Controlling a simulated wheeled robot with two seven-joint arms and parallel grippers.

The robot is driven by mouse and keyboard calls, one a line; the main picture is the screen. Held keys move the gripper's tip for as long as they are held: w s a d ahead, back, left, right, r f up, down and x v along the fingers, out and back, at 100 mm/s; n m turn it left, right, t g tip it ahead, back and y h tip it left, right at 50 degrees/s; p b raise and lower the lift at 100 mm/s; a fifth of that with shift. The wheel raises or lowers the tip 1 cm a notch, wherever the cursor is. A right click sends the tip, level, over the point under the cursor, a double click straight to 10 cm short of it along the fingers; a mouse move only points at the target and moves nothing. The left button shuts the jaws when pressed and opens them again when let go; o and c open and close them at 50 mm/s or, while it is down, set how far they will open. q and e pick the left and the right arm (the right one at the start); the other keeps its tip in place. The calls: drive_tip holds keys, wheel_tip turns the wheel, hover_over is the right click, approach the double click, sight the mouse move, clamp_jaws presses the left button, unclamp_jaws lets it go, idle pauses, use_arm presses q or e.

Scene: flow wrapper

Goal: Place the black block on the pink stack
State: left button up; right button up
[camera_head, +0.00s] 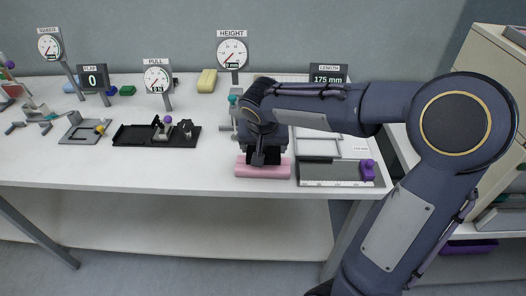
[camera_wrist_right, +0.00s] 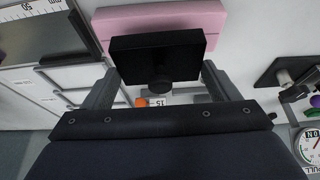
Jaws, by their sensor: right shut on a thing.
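The pink stack (camera_head: 263,170) lies near the front edge of the white table, below my right gripper. It also shows in the right wrist view (camera_wrist_right: 160,17), just beyond the black block. My right gripper (camera_head: 262,158) points down over the pink stack and is shut on the black block (camera_wrist_right: 158,55). In the right wrist view its two fingers stand at either side of the block. The block appears over or against the pink stack; I cannot tell whether they touch. My left gripper is not in view.
A grey ruler fixture (camera_head: 335,177) with a purple knob (camera_head: 368,169) stands right of the pink stack. A black tray (camera_head: 128,136) lies to the left, with dial gauges (camera_head: 157,78) behind. Bare table (camera_head: 200,165) lies left of the stack.

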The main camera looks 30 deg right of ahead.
drive_tip(key=shift+a+f, duration=0.1)
drive_tip(key=shift+f, duration=0.85)
drive_tip(key=shift+w+f, duration=0.1)
drive_tip(key=o, duration=1.2)
drive_tip(key=shift+f, duration=0.15)
drive_tip(key=o, duration=0.4)
drive_tip(key=shift+c, duration=0.2)
drive_tip(key=shift+r, duration=0.25)
drive_tip(key=v, duration=1.1)
drive_tip(key=s+a+f+n+y, duration=0.2)
drive_tip(key=s+f+y, duration=0.1)
drive_tip(key=s, duration=0.6)
drive_tip(key=s+a+f+n+t+y, duration=0.1)
drive_tip(key=s+a+f+n+y, duration=0.1)
drive_tip(key=s, duration=0.7)
wheel_tip(320, 180, down, 2)
drive_tip(key=shift+s+a+f+n+t+y+p, duration=0.15)
drive_tip(key=shift+s+a+n+t+y+p, duration=0.2)
drive_tip(key=shift+a+y+p, duration=0.2)
